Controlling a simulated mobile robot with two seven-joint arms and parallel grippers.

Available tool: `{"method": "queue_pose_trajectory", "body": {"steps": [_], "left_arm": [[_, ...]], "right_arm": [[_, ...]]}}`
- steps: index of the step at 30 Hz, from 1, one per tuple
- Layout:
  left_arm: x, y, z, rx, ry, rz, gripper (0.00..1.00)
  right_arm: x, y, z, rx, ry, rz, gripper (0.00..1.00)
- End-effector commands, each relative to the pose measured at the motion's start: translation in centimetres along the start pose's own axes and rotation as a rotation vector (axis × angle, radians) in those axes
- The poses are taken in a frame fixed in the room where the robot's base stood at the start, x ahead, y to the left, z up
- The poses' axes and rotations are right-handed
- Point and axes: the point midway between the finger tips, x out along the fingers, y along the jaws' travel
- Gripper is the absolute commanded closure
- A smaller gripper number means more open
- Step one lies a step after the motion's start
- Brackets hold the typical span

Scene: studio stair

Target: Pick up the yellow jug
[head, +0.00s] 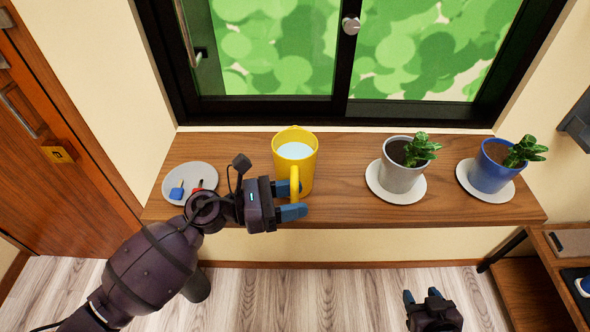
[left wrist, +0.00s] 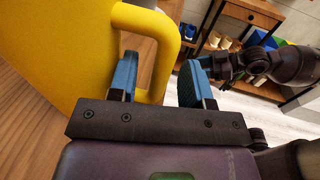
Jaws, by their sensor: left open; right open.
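The yellow jug (head: 298,170) stands upright on the wooden shelf (head: 340,205) below the window, with pale liquid or a pale inside showing at its top. Its handle points toward me. My left gripper (head: 291,200) is open at the handle, with its blue fingertips close around it. In the left wrist view the jug (left wrist: 70,45) fills the upper left, and its handle reaches between the two blue fingers of the left gripper (left wrist: 158,82). I cannot tell whether a finger touches it. My right gripper (head: 424,296) is open and empty, low over the floor in front of the shelf.
A white plate (head: 204,172) with small blue and red items lies left of the jug. A grey pot (head: 402,176) and a blue pot (head: 490,174) with plants stand on saucers to the right. The shelf between jug and grey pot is clear.

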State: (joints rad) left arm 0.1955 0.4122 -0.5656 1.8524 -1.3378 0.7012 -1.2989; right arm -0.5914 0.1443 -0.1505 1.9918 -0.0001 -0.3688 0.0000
Motion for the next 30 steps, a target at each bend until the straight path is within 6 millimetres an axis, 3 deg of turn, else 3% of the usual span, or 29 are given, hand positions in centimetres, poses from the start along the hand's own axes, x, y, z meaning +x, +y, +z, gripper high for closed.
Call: {"method": "queue_pose_trajectory", "body": {"steps": [8, 17, 30], "left_arm": [[0.3, 0.0, -0.1, 0.000, 0.001, 0.000, 0.55], [0.3, 0.0, -0.1, -0.001, 0.000, 0.000, 1.00], [0.3, 0.0, 0.1, 0.002, -0.002, 0.000, 1.00]], "right_arm": [[-0.1, 0.1, 0.2, 0.000, -0.005, 0.001, 0.50], [-0.6, 0.1, 1.1, 0.002, -0.021, 0.004, 0.50], [-0.3, 0.0, 0.6, 0.004, -0.012, 0.003, 0.50]]}}
